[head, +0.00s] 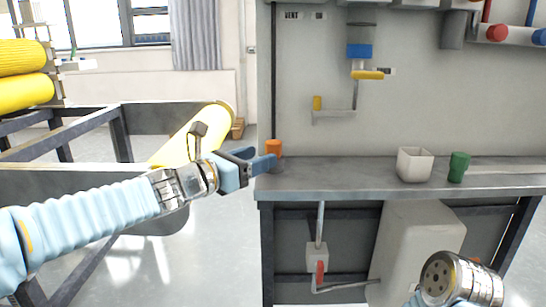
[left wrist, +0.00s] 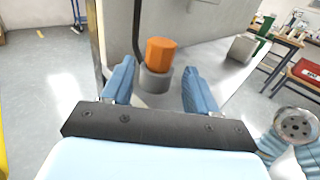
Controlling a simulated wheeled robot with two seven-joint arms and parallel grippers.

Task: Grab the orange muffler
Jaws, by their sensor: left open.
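The orange muffler (head: 274,147) is a small orange cylinder at the left end of the grey counter. In the left wrist view the orange muffler (left wrist: 160,54) stands upright on a grey round base (left wrist: 155,80), ahead of the fingers. My left gripper (head: 262,160) is at the counter's left end, right by the muffler. In the left wrist view my left gripper (left wrist: 160,88) is open, with the grey base and muffler lying between and beyond its blue fingertips. The fingers do not visibly touch the muffler. My right arm's end shows at the lower right, with no fingers visible.
The grey counter (head: 335,172) holds a white square pot (head: 414,164) and a green cup (head: 458,167) further right. A wall panel with blue and yellow parts rises behind it. A dark metal frame with a yellow roll (head: 192,137) stands at left.

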